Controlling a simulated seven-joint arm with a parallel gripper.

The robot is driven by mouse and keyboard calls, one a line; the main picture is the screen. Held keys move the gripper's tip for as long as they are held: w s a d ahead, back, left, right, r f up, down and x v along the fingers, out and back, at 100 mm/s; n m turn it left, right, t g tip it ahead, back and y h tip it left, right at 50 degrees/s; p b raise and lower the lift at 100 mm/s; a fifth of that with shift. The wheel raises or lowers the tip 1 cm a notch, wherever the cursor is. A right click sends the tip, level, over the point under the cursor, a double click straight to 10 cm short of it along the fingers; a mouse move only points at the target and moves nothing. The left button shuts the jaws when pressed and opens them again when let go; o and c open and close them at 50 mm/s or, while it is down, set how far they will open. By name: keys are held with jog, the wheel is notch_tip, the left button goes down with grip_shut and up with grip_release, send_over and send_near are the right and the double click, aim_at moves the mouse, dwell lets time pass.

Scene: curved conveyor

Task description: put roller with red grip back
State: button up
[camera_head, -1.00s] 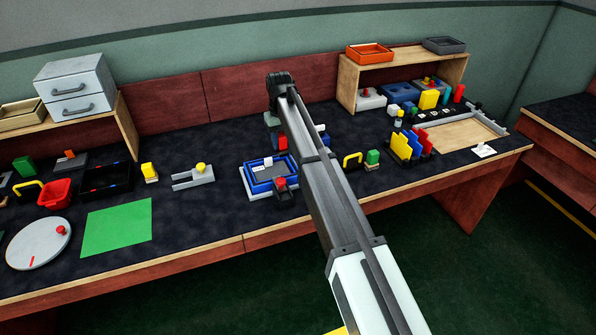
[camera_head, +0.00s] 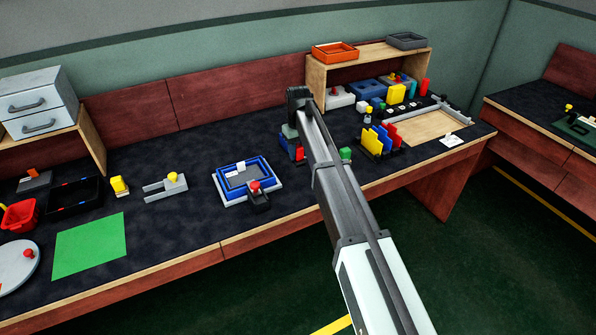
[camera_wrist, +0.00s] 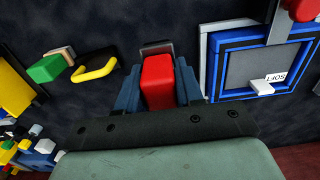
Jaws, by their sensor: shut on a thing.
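My gripper (camera_wrist: 158,90) is shut on the roller's red grip (camera_wrist: 158,80), which sits between its two blue-grey fingers in the wrist view. A grey and dark part of the roller (camera_wrist: 156,47) shows beyond the grip. In the head view a bit of red (camera_head: 299,153) shows by my gripper (camera_head: 292,148), over the dark bench top; my arm hides much of that area. The blue-framed tray (camera_head: 218,180) is to the left of my gripper. It carries a grey sheet with a label, and a red-knobbed black part (camera_head: 259,196) stands at its front edge.
A yellow handle (camera_wrist: 97,68) and a green block (camera_wrist: 45,69) lie beside my gripper. Yellow, blue and red upright plates (camera_head: 378,140) stand in a rack to the right, before a wooden shelf (camera_head: 317,75). Bare bench lies behind the tray.

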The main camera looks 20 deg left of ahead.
jog(key=shift+f, duration=3.75)
jog(key=shift+f, duration=0.1)
jog(key=o, duration=1.1)
notch_tip(320, 180, up, 12)
jog(key=shift+r, duration=0.1)
